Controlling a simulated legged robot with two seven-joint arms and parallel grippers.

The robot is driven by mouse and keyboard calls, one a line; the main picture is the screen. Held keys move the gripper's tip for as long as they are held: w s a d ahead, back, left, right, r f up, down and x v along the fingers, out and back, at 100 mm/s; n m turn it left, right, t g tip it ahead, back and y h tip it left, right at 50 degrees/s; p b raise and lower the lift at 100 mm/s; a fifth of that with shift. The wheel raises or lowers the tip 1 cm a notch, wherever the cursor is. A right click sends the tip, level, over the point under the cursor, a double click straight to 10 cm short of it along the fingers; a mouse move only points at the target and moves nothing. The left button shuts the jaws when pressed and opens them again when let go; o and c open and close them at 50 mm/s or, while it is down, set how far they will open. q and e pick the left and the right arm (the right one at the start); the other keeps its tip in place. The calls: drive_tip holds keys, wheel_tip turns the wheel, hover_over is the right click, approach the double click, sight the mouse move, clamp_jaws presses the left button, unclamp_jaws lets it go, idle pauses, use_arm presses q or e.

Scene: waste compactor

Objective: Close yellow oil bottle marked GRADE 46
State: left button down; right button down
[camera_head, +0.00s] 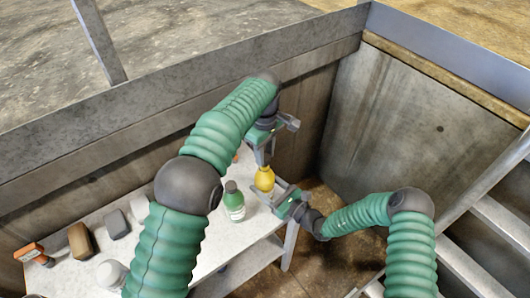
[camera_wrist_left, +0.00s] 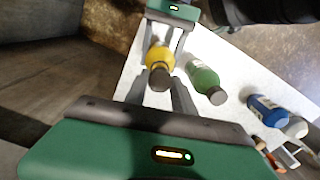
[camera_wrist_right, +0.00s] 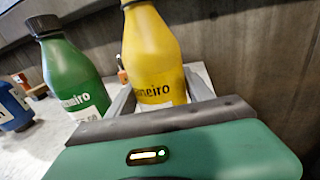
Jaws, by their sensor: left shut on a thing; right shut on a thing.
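The yellow oil bottle (camera_head: 265,180) is upright by the right end of the white table (camera_head: 222,252). My right gripper (camera_head: 275,194) is shut on its body from the side. In the right wrist view the bottle (camera_wrist_right: 155,50) stands between the fingers, and only part of its label, "neiro", is readable. Its dark cap (camera_wrist_left: 160,80) is at the neck in the left wrist view. My left gripper (camera_head: 265,160) is above the bottle, shut on the cap. I cannot tell how tightly the cap sits, and "GRADE 46" is not readable.
A green bottle (camera_head: 234,203) stands close beside the yellow one. A blue bottle (camera_wrist_left: 267,110) is farther along the table. Several other items, including a brown one (camera_head: 80,240) and a white one (camera_head: 110,273), are at the left. Concrete walls rise behind and right.

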sight(264, 178)
use_arm(q)
drive_tip(key=shift+f, duration=0.1)
drive_tip(key=shift+f, duration=0.8)
drive_tip(key=shift+f, duration=0.55)
